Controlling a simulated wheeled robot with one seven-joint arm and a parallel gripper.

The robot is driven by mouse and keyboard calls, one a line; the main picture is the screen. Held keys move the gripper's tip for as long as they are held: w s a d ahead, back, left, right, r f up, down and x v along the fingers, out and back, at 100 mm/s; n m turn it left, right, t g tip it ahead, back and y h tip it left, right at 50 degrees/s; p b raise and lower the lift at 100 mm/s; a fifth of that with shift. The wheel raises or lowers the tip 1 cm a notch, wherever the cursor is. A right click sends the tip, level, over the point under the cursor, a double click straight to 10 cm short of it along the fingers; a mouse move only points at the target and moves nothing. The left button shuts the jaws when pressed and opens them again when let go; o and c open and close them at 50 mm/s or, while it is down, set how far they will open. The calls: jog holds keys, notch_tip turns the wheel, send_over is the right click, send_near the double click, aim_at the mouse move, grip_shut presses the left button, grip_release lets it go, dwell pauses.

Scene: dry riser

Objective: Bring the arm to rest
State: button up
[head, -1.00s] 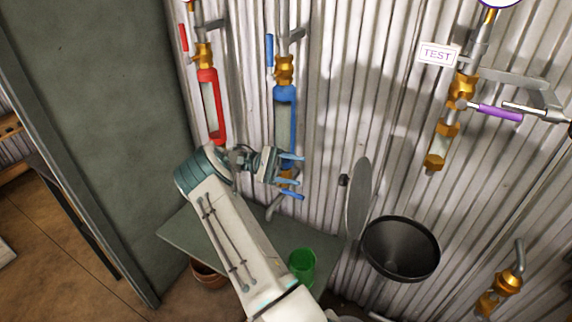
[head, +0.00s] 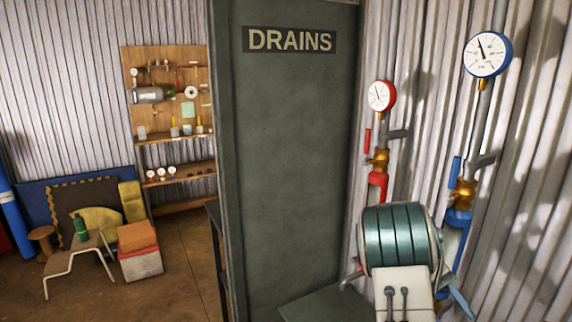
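My arm (head: 400,255) is raised at the lower right of the head view, in front of the corrugated wall. Its broad joint with teal bands faces the camera and hides most of what lies behind. A light-blue piece (head: 461,300) shows past the joint's right side; I cannot tell whether it is a finger of my gripper or a lever on the pipe. The rest of my gripper is hidden, so its opening and any hold cannot be seen.
A red-marked pipe (head: 377,185) with a gauge (head: 382,96) and a blue-marked pipe (head: 458,220) with a gauge (head: 487,54) stand close behind my arm. A dark green DRAINS panel (head: 285,170) stands left. Open floor (head: 185,270) lies beyond it, with a low bench (head: 78,250).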

jog(key=s+a+r+t+y, duration=0.2)
jog(key=s+a+t+y, duration=0.1)
jog(key=s+a+t, duration=0.4)
jog(key=s+a+r+n+t+y, duration=0.1)
jog(key=s+a+r+t+y, duration=0.2)
jog(key=a, duration=1.1)
jog(key=s+t, duration=0.3)
jog(key=s, duration=0.1)
jog(key=shift+a+t, duration=0.2)
jog(key=shift+t, duration=0.2)
